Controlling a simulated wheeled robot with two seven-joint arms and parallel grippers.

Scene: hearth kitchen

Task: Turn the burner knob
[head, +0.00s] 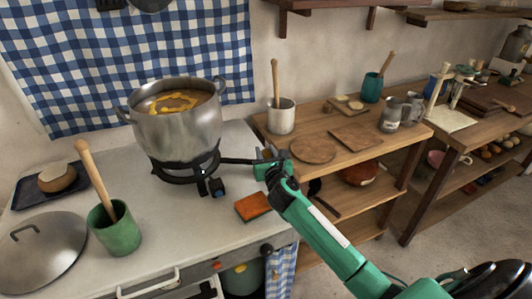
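A black burner (172,172) stands on the white counter with a steel pot (180,130) of soup on it. At the burner's front right is a small dark knob fitting (218,188) with a bluish face. A thin dark bar (238,161) runs from the burner to the right, toward my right gripper. My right gripper (262,158), on a green arm, is at the counter's right edge, to the right of the knob and apart from it. Its fingers are small and partly hidden, so I cannot tell whether they are open or touch the bar. My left gripper is not in view.
An orange sponge (253,206) lies in front of the burner. A green cup (115,228) with a pestle and a metal lid (44,250) are at the left. A wooden shelf (350,155) with boards and cups stands at the right. The counter around the sponge is clear.

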